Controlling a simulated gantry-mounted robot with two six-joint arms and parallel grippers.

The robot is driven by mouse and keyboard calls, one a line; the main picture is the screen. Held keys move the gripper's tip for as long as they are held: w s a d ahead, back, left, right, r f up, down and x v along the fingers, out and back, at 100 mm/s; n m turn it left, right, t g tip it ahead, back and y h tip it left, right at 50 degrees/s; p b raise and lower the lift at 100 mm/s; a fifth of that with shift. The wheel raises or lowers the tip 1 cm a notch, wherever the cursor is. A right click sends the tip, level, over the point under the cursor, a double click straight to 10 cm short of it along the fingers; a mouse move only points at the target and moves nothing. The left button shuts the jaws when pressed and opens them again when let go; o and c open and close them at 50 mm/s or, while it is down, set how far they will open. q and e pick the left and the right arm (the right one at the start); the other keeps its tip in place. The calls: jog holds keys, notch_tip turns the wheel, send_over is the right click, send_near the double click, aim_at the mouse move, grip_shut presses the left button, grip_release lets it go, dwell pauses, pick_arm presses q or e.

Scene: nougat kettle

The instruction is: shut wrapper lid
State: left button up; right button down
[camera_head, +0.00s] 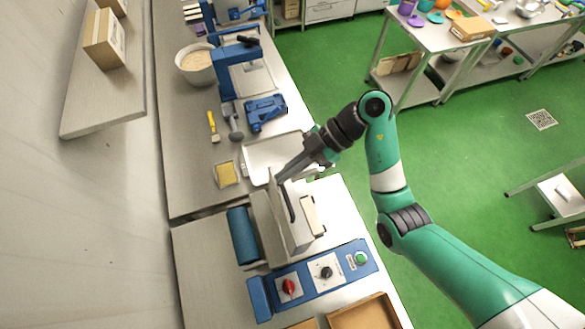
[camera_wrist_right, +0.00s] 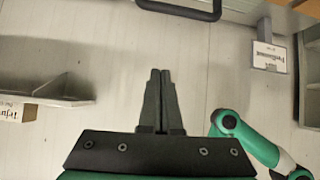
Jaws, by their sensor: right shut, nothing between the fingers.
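The wrapper (camera_head: 263,292) stands on the near counter, with a blue control panel bearing a red knob, a black knob and a green button. Its grey metal lid (camera_head: 292,236) appears raised, with a dark bar handle (camera_head: 290,203) along it. A black handle (camera_wrist_right: 180,9) also crosses the top of the right wrist view. My right gripper (camera_head: 279,179) is shut and empty, with its fingertips close to the far end of the lid; contact cannot be told. The right wrist view shows its two fingers (camera_wrist_right: 160,100) together. My left gripper is not in view.
A blue roll (camera_head: 242,236) lies left of the lid. A metal tray (camera_head: 258,151), yellow sponge (camera_head: 227,174) and blue tool (camera_head: 266,112) lie beyond the wrapper. A wall shelf (camera_head: 92,126) with a carton is at the left.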

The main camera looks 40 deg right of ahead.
aim_at(283, 189)
jog(key=shift+m, duration=0.5)
jog(key=f+b, duration=0.1)
jog(key=b, duration=0.1)
jog(key=f+b, duration=0.4)
jog(key=shift+w+a, duration=0.35)
jog(key=shift+w, duration=0.05)
jog(key=f, duration=0.1)
jog(key=f+p, duration=0.1)
jog(key=shift+w+a+f, duration=0.2)
jog(key=shift+a+f, duration=0.2)
jog(key=shift+s+d+f, duration=0.15)
jog(key=shift+d, duration=0.3)
jog(key=shift+t, duration=0.3)
